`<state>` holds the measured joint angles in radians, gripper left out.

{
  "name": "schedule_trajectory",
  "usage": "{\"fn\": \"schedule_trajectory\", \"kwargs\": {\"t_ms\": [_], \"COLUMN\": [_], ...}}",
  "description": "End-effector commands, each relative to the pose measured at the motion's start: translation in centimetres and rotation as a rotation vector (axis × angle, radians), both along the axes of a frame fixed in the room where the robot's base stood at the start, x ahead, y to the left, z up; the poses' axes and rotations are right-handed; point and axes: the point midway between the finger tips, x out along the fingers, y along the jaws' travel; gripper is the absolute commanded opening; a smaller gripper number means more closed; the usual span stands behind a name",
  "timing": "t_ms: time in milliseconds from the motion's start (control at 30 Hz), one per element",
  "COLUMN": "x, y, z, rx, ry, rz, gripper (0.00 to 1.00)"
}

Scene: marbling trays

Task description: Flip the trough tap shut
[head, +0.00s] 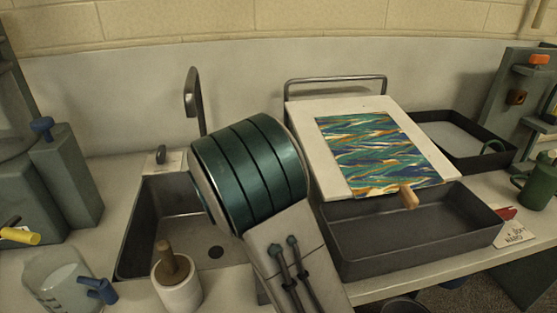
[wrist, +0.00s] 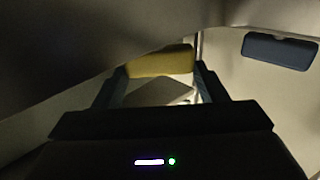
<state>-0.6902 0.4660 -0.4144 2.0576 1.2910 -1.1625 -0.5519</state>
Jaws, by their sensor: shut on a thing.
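In the wrist view my gripper (wrist: 162,80) has its two dark fingers on either side of a yellow bar-shaped handle (wrist: 160,62) and is shut on it. A thin pale upright post (wrist: 198,50) stands just beside the handle. A dark blue paddle-shaped handle (wrist: 285,50) is apart to the right, outside the fingers. In the head view my arm hides the gripper and the yellow handle it holds. I cannot tell from the frames which tap this handle belongs to, or its full angle.
A dark sink (head: 140,235) with a tall spout (head: 195,95) lies left of my arm. A dark trough tray (head: 410,255) stands right, below a tilted board (head: 310,140) with marbled paper (head: 375,150). A glass jug (head: 60,275), a mortar (head: 178,294) and another yellow lever (head: 20,236) are at left.

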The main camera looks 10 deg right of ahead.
Motion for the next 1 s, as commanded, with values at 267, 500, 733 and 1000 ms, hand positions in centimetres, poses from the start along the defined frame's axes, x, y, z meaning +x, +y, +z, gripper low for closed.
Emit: {"fn": "schedule_trajectory", "kwargs": {"t_ms": [267, 500, 733, 1000], "x": [-0.27, -0.30, -0.30, -0.35], "y": [-0.40, -0.32, -0.31, -0.53], "z": [0.01, 0.04, 0.03, 0.00], "rx": [0.001, 0.001, 0.001, 0.001], "ry": [-0.003, -0.001, 0.000, 0.000], "rz": [0.146, 0.179, 0.177, 0.171], "gripper": [0.43, 0.43, 0.71, 0.87]}}
